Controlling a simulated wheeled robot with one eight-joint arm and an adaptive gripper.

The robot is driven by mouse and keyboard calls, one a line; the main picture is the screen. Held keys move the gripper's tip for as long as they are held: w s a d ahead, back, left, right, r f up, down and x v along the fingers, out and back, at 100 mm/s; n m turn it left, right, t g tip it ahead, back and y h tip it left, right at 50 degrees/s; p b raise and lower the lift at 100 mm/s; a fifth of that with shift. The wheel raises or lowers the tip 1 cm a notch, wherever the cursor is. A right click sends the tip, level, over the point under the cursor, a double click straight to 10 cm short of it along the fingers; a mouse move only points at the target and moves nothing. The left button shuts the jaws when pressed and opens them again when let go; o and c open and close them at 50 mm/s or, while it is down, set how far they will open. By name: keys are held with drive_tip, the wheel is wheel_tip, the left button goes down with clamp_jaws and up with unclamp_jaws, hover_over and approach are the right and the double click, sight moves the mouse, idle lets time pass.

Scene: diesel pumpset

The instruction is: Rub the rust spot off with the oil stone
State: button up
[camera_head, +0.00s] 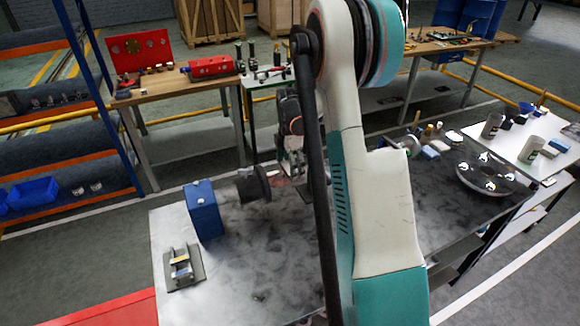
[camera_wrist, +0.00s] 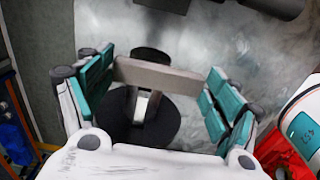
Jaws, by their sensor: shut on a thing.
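My gripper (camera_wrist: 160,82) shows in the wrist view with teal finger pads on both sides. It is shut on a long grey-brown bar, the oil stone (camera_wrist: 157,77), which spans between the pads. Below the stone are a dark round disc (camera_wrist: 165,124) and a short pale metal shaft (camera_wrist: 147,104). I cannot tell whether the stone touches the shaft. In the head view my gripper (camera_head: 292,165) is beside the dark disc (camera_head: 253,185) next to a blue block (camera_head: 203,210), partly hidden by my arm. I cannot make out the rust spot.
A small metal fixture on a grey plate (camera_head: 184,268) sits at the left of the grey bench (camera_head: 245,265). A round plate with shiny studs (camera_head: 485,178) and small items stand at the right. The bench front left of my arm is clear.

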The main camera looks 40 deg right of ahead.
drive_tip(key=shift+s+a+f, duration=0.1)
drive_tip(key=shift+s+a, duration=0.15)
drive_tip(key=shift+s, duration=0.7)
drive_tip(key=shift+w+d, duration=0.15)
drive_tip(key=shift+w, duration=0.45)
drive_tip(key=shift+w+d, duration=0.15)
drive_tip(key=shift+w, duration=0.4)
drive_tip(key=shift+s+a+b, duration=0.15)
drive_tip(key=shift+s+b, duration=0.1)
drive_tip(key=shift+s, duration=0.35)
drive_tip(key=shift+s+a+b, duration=0.15)
drive_tip(key=shift+s+b, duration=0.1)
drive_tip(key=shift+s, duration=0.3)
drive_tip(key=shift+w+d, duration=0.2)
drive_tip(key=shift+w, duration=0.4)
drive_tip(key=shift+w+d, duration=0.15)
drive_tip(key=shift+w, duration=0.45)
drive_tip(key=shift+r+p, duration=1.75)
drive_tip(key=shift+r, duration=1.9)
drive_tip(key=shift+s+f, duration=0.1)
